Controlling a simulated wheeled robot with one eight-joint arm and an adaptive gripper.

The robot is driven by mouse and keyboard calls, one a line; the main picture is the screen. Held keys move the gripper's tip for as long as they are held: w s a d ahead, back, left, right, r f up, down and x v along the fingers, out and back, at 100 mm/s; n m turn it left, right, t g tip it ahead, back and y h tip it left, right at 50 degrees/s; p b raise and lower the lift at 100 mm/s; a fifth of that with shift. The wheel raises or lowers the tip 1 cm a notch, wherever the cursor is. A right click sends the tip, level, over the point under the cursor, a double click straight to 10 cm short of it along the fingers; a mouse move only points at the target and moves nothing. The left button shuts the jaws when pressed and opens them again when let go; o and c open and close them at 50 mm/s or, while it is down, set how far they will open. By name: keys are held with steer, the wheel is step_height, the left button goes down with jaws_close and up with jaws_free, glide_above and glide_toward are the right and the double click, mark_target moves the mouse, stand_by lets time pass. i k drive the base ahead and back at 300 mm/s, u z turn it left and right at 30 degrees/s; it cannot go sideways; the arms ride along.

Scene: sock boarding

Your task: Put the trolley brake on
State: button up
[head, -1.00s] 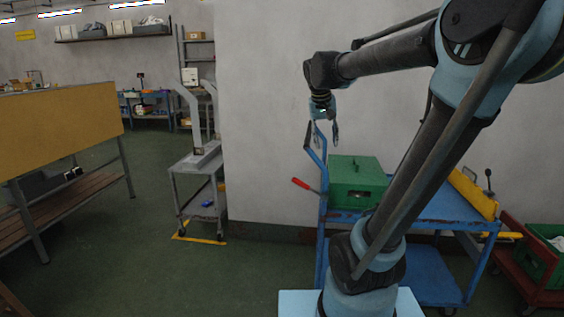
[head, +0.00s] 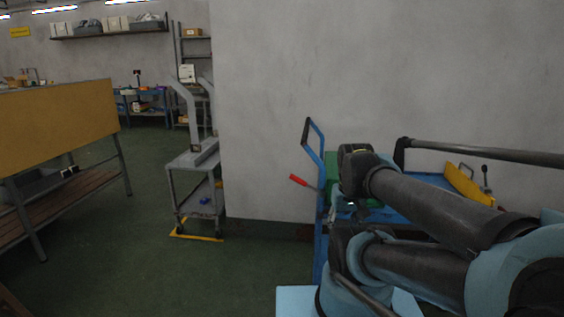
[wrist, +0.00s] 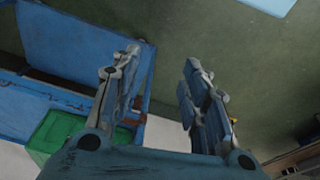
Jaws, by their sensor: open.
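The blue trolley (head: 318,245) stands against the wall on the right, with its handle frame (head: 313,140) at the left end. A lever with a red grip (head: 298,180) juts out to the left from that end, tilted up. The trolley also shows at the left of the wrist view (wrist: 75,45). My gripper (wrist: 160,68) is open, with nothing between its fingers, and points over the trolley's edge and the green floor. In the head view my arm is folded low in front of the trolley and hides much of it. I cannot clearly make out the red grip in the wrist view.
A green box (head: 332,165) sits on the trolley, mostly behind my wrist; it also shows in the wrist view (wrist: 60,135). A yellow part (head: 468,184) lies at the trolley's right. A grey trolley (head: 195,165) stands left of the wall corner. The middle floor is clear.

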mark_target(322, 193)
steer(key=u, duration=0.45)
steer(key=k, duration=0.85)
steer(key=z, duration=0.15)
